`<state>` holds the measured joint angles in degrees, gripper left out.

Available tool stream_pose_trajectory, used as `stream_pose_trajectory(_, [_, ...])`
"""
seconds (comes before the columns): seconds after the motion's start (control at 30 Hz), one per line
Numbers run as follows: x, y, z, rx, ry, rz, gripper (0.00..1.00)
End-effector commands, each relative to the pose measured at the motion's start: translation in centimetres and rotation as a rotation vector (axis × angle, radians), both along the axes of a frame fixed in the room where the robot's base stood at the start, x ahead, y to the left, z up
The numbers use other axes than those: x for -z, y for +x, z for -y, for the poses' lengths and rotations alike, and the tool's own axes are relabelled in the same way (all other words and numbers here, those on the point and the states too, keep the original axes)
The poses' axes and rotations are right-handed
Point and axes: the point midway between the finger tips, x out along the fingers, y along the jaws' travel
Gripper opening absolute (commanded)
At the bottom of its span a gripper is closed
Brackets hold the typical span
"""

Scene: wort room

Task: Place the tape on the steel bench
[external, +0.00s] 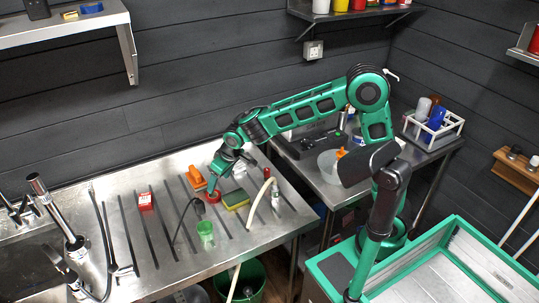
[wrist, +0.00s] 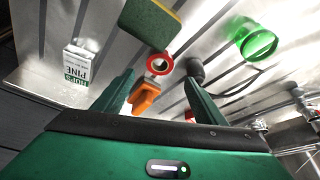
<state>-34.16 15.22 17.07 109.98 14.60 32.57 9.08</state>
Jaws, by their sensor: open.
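The tape, a small red ring (external: 214,196), appears to lie flat on the drainer part of the steel bench (external: 165,245). It also shows in the wrist view as a red ring with a pale inner edge (wrist: 159,64), centred just beyond my fingertips. My gripper (external: 217,181) is open and empty, pointing down close above the tape. In the wrist view its two fingers (wrist: 159,84) stand apart to the left and right, with the tape seen between and beyond them. I cannot tell the exact height of the fingertips above the bench.
Close by are a yellow-green sponge (external: 237,200), an orange-handled item (external: 195,178), a black-headed cable (external: 197,208), a green cup (external: 205,231) and a white box (wrist: 80,62). A hose and bottle (external: 275,196) stand right. Bare bench shows at the front left.

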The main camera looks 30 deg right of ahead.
Motion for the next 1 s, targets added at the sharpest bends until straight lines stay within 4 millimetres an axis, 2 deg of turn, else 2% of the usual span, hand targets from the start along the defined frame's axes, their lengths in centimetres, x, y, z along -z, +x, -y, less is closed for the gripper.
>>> stream_pose_trajectory(0.03, [-0.8,-0.2,0.1,0.000,0.001,0.002,0.65])
stream_pose_trajectory(0.17, [-2.0,-0.7,0.4,0.000,0.001,0.001,0.65])
stream_pose_trajectory(0.23, [-2.3,-0.8,0.5,0.000,0.000,0.000,0.69])
stream_pose_trajectory(0.77, [-2.5,-0.9,0.5,-0.005,-0.002,-0.001,0.69])
stream_pose_trajectory(0.87, [-2.4,-0.6,0.4,-0.051,-0.019,-0.012,0.69])
stream_pose_trajectory(1.0, [-2.1,0.4,-0.2,-0.243,-0.077,-0.048,0.69])
